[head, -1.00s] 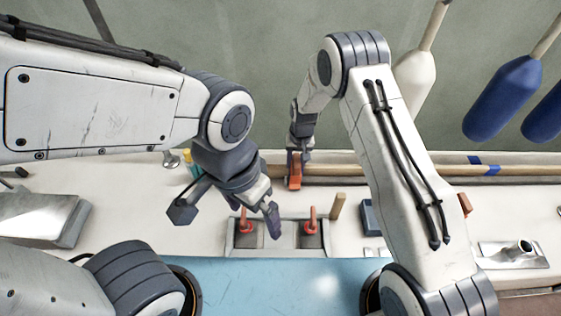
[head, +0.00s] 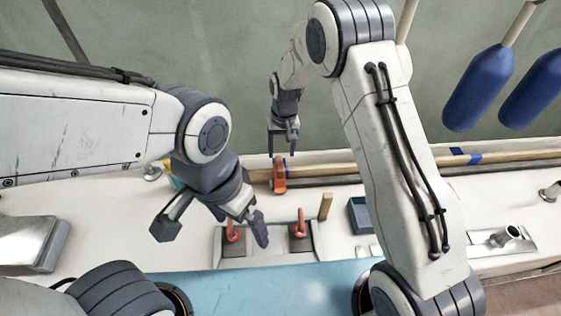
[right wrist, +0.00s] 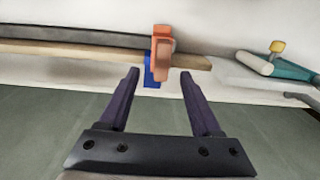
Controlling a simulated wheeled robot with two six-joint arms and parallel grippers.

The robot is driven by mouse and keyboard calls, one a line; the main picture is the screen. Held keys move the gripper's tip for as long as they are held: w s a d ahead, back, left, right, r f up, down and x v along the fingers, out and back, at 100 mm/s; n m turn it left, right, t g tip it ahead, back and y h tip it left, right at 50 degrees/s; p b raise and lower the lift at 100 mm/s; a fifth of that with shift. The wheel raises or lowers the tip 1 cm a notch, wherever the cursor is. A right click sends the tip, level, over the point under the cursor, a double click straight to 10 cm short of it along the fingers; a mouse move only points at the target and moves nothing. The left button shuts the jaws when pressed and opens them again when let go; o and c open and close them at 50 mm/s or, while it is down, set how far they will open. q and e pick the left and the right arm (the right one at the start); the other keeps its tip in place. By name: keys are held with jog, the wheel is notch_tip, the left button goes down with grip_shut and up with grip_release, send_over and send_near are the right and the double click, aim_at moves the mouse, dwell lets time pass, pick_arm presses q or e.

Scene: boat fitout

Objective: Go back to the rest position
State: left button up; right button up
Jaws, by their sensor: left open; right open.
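My right gripper (head: 281,146) is open and empty. It is just beyond the orange clamp (head: 279,176), which sits on the long wooden strip (head: 345,170). In the right wrist view its two dark fingers (right wrist: 159,88) are spread apart, with the orange clamp (right wrist: 162,45) and a blue part beyond the fingertips, not between them. My left gripper (head: 250,219) is open and hangs near the recessed panel with two red clamps; nothing shows in its jaws.
Two red clamps (head: 299,226) stand at the recessed panel, beside a small wooden block (head: 325,206). A blue box (head: 361,215) lies right of it. A metal fitting (head: 500,240) is at the right. Blue paddles (head: 478,88) hang at the upper right.

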jog(key=shift+r, duration=0.95)
jog(key=shift+s+r, duration=0.15)
jog(key=shift+r, duration=0.05)
jog(key=s+a+r+n, duration=0.2)
jog(key=s+r+n, duration=0.1)
jog(key=s+r, duration=0.65)
jog(key=s+a+r+n, duration=0.15)
jog(key=s+r, duration=0.45)
jog(key=s, duration=0.7)
jog(key=s+d+n, duration=0.2)
jog(key=s+d, duration=0.1)
jog(key=s, duration=0.6)
jog(key=shift+d+r, duration=0.15)
jog(key=shift+r, duration=0.15)
jog(key=shift+n, duration=0.25)
